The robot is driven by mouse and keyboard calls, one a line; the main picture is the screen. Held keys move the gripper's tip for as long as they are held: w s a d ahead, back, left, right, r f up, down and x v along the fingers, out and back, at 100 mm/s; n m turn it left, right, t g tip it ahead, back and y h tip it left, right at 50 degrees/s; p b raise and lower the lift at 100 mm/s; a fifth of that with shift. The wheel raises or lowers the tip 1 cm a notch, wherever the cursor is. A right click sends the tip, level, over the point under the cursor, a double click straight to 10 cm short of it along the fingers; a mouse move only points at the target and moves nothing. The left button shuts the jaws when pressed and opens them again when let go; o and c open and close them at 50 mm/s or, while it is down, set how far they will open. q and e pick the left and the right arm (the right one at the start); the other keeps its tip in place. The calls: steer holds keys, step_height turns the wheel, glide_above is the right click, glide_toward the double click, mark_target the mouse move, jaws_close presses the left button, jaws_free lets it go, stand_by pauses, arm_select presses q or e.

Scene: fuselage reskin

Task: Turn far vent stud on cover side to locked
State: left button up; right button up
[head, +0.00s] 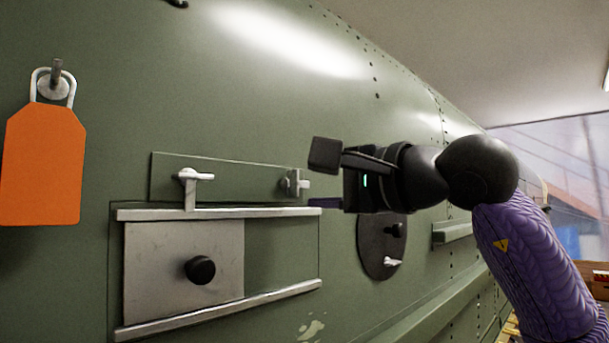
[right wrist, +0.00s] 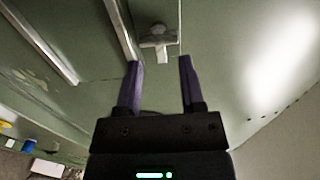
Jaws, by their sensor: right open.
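The far stud (head: 295,183) is a small grey T-handled latch at the right end of the green strip above the vent. In the right wrist view the stud (right wrist: 158,38) lies just beyond the fingertips, roughly centred between them, its crossbar running across the picture. The near stud (head: 193,180), with a pale T-handle, is at the strip's left; its stem reaches down to the upper rail. My right gripper (head: 318,202) is beside the far stud, and in its wrist view (right wrist: 161,64) the purple fingers are apart with nothing between them. My left gripper is out of view.
A grey sliding plate (head: 160,270) with a black knob sits between an upper rail (head: 220,213) and a lower rail (head: 220,310). An oval cover (head: 372,245) lies below my right gripper. An orange tag (head: 42,165) hangs at far left.

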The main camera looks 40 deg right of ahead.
mark_target(301, 184)
steer(key=shift+w+a, duration=0.15)
steer(key=shift+w, duration=1.05)
steer(key=shift+w, duration=0.1)
jaws_close()
